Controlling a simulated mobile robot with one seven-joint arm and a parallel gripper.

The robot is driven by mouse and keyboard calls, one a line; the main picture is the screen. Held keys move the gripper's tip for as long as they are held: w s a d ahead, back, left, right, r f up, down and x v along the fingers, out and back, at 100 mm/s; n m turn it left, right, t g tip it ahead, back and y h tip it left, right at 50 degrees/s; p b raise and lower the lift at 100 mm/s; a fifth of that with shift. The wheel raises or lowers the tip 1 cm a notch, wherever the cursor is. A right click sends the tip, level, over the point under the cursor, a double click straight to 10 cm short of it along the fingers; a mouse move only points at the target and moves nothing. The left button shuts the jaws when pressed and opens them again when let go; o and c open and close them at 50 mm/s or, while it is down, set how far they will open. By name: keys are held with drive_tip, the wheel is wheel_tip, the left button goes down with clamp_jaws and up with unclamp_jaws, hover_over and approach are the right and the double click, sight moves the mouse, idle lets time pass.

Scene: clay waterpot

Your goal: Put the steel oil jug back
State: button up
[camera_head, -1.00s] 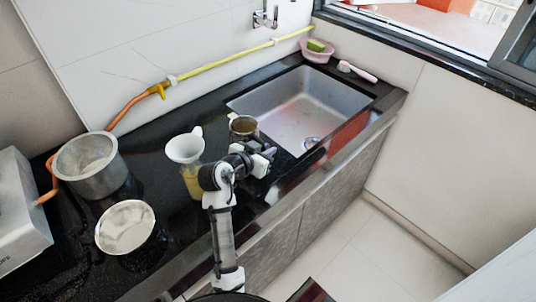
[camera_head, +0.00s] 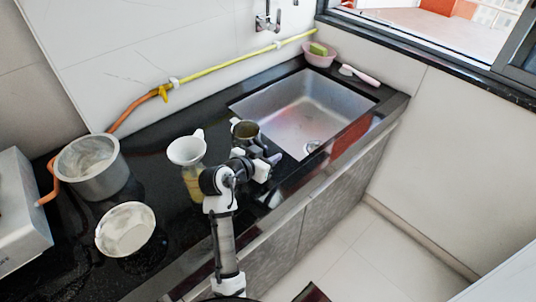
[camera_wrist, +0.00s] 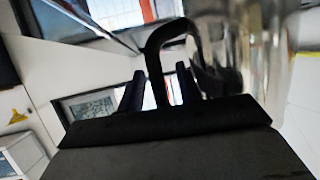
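The steel oil jug (camera_head: 246,131) is a small metal pot on the black counter, just left of the sink. In the wrist view the jug (camera_wrist: 245,50) is a shiny, blurred body at the upper right, with a black looped handle (camera_wrist: 155,65). My gripper (camera_head: 268,162) is at the jug's near side in the head view. In the wrist view my gripper (camera_wrist: 160,88) has one dark finger on each side of the handle. Light gaps show between handle and fingers, so it looks open around the handle. The jug's base is hidden by my arm.
A white funnel (camera_head: 187,149) sits on a jar of yellowish liquid (camera_head: 193,183) close to my arm. A steel pot (camera_head: 95,168) and a metal bowl (camera_head: 126,229) stand left. The sink (camera_head: 303,108) is right; a pink bowl (camera_head: 320,54) is behind it.

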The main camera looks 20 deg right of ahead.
drive_tip(key=b+v, duration=0.2)
drive_tip(key=v, duration=0.9)
drive_tip(key=shift+s+a+b, duration=0.2)
drive_tip(key=shift+a+b, duration=0.15)
